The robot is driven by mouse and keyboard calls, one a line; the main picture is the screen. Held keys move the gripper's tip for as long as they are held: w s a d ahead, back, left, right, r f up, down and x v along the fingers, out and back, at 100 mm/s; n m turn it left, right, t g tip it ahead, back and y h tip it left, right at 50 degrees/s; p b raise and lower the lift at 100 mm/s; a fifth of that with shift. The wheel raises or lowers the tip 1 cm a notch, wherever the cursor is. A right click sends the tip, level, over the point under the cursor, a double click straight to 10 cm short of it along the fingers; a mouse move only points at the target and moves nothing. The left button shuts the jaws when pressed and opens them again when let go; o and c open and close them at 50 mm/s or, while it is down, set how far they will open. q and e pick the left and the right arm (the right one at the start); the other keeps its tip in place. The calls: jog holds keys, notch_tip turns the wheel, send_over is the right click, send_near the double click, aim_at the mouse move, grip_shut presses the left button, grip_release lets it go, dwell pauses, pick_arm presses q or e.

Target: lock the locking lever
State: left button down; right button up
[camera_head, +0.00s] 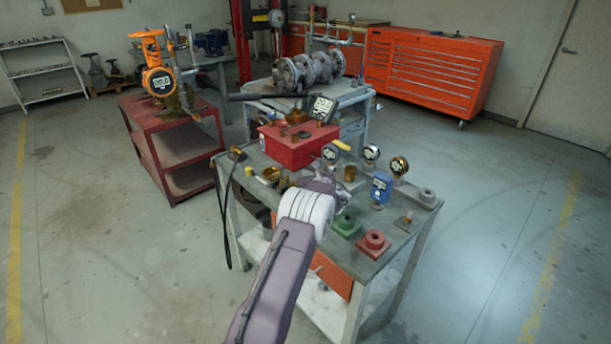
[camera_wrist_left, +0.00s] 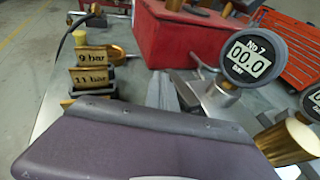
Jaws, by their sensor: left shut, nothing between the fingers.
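No part is clearly marked as the locking lever. In the left wrist view a gauge marked No 7 (camera_wrist_left: 248,55) reads 00.0 bar on a metal fitting. My left gripper (camera_head: 325,185) is over the bench, in front of the gauges, shut and empty; my wrist partly hides it. My right gripper is not in view.
A red box (camera_head: 290,150) stands behind my left gripper. Floor is clear on both sides.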

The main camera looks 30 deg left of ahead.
pick_arm(q)
jog(key=v, duration=0.9)
